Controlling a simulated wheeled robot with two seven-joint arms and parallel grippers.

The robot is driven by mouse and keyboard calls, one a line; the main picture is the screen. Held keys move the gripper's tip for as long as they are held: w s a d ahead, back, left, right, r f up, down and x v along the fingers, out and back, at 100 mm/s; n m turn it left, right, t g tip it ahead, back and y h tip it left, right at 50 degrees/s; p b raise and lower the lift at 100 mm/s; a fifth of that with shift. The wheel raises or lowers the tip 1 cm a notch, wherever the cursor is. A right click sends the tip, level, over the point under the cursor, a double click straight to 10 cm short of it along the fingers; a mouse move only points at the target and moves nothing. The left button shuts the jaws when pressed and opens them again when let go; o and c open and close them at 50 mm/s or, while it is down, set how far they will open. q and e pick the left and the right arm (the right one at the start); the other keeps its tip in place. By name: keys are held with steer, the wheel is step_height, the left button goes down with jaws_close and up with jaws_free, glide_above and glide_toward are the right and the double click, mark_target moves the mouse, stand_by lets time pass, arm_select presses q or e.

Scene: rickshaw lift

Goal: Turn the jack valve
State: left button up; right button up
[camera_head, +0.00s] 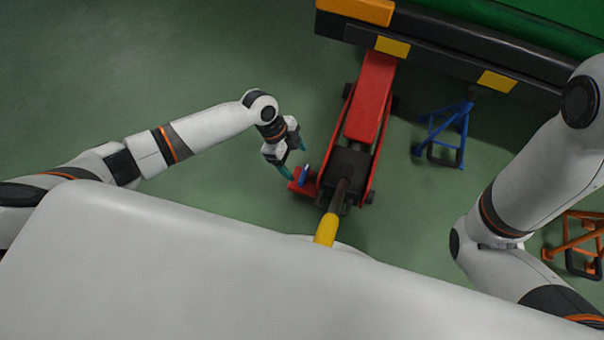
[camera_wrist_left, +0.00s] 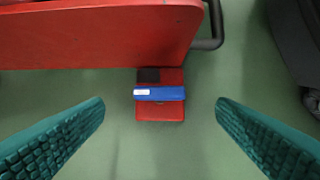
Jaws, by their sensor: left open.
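The red floor jack (camera_head: 369,100) stands on the green floor with its front end under the vehicle. Its handle (camera_head: 328,228) has a yellow grip and points toward me. The jack valve, a small blue bar (camera_head: 305,173), sits on a red block at the jack's left side. In the left wrist view the blue valve (camera_wrist_left: 159,94) lies level across the red block, centred ahead of the fingers. My left gripper (camera_head: 291,170) is open beside the valve, its teal fingers apart and empty. My right arm shows at the right, but its gripper is out of view.
The vehicle's dark underside edge (camera_head: 440,50) with yellow blocks runs along the top right. A blue jack stand (camera_head: 446,134) stands right of the jack, and an orange stand (camera_head: 578,240) is at the far right. Floor left of the jack is clear.

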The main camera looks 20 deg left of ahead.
mark_target(304, 173)
arm_select(q)
steer(key=b+x, duration=0.3)
steer(key=x, duration=0.3)
steer(key=shift+f, duration=0.15)
steer(key=shift+c, duration=0.3)
steer(key=c, duration=0.9)
steer(key=shift+c, duration=0.2)
